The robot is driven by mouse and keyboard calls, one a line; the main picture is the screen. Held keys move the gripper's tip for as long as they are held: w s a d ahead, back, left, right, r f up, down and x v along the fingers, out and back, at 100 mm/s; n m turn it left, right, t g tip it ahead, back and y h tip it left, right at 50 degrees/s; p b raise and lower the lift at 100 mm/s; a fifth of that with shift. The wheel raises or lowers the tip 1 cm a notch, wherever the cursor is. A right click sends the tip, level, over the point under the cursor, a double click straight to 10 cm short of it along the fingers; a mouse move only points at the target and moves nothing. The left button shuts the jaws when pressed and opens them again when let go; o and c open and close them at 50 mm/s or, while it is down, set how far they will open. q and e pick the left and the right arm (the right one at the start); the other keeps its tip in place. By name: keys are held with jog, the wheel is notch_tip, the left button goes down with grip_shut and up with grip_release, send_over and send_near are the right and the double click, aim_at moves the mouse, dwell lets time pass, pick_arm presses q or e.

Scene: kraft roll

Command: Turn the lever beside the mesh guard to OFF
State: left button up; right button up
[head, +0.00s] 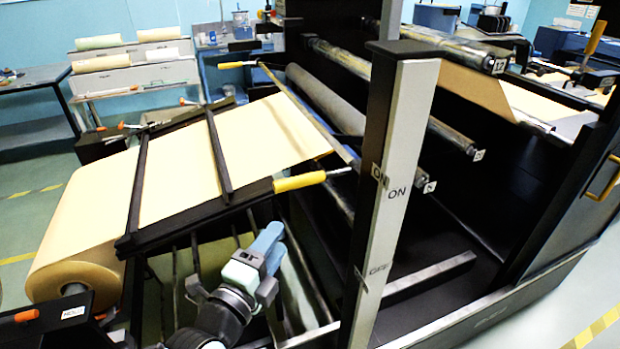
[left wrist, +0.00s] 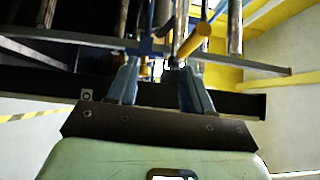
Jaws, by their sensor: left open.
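The lever's yellow handle (head: 300,181) sticks out left of the upright grey post (head: 402,150), on a thin metal rod. It sits near the height of the ON label (head: 397,193); the OFF label (head: 378,269) is lower on the post. My left gripper (head: 270,240) is open and empty, below the handle and apart from it. In the left wrist view a yellow handle (left wrist: 193,42) shows beyond the fingers of the gripper (left wrist: 160,72), near the right one. I cannot clearly make out the mesh guard. My right gripper is not in view.
A kraft roll (head: 75,255) feeds a paper sheet (head: 180,170) across dark bars above and left of my left gripper. Another yellow handle (head: 237,65) is farther back. Rollers (head: 400,50) and machine frames stand behind and right of the post.

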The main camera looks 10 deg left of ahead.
aim_at(299, 186)
pick_arm(q)
jog(key=shift+m+t, duration=0.6)
jog(key=shift+m, duration=0.2)
jog(key=w+r, duration=0.2)
jog(key=w, duration=0.2)
jog(key=w+d+r+p, duration=0.1)
jog(key=w+r, duration=0.1)
jog(key=w, duration=0.2)
jog(key=w+d+r, duration=0.1)
jog(key=w, duration=0.3)
jog(key=shift+d+r+p, duration=0.2)
jog(key=shift+r+p, duration=0.15)
jog(key=shift+r, duration=0.05)
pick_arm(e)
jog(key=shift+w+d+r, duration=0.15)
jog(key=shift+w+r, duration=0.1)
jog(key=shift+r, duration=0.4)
pick_arm(q)
grip_shut()
